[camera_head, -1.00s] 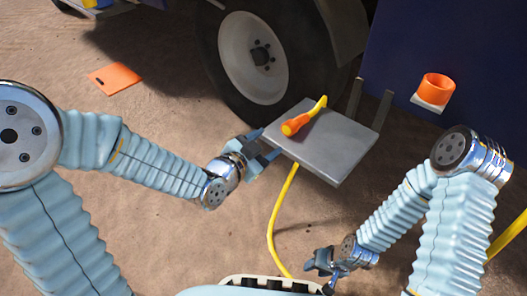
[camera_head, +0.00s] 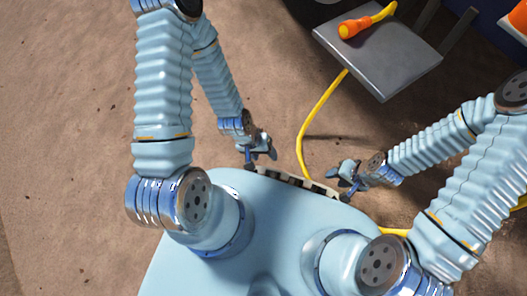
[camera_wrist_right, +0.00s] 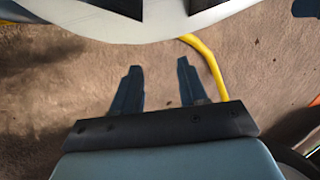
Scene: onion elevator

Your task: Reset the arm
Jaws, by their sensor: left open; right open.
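My left gripper (camera_head: 262,155) is open and empty, close to the front edge of my own body. My left arm is folded back, with its forearm pointing down towards the body. My right gripper (camera_head: 343,181) is open and empty, also near the body's front edge and to the right of the left one. In the right wrist view its two fingers (camera_wrist_right: 158,82) stand apart over bare ground, with nothing between them.
A grey platform (camera_head: 385,62) at the upper right bears an orange-and-yellow connector (camera_head: 362,25). A yellow cable (camera_head: 304,125) runs from under the platform across the ground; a yellow cable (camera_wrist_right: 209,62) passes beside the right fingers. An orange socket (camera_head: 516,22) is partly cut off at top right. Ground at left is clear.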

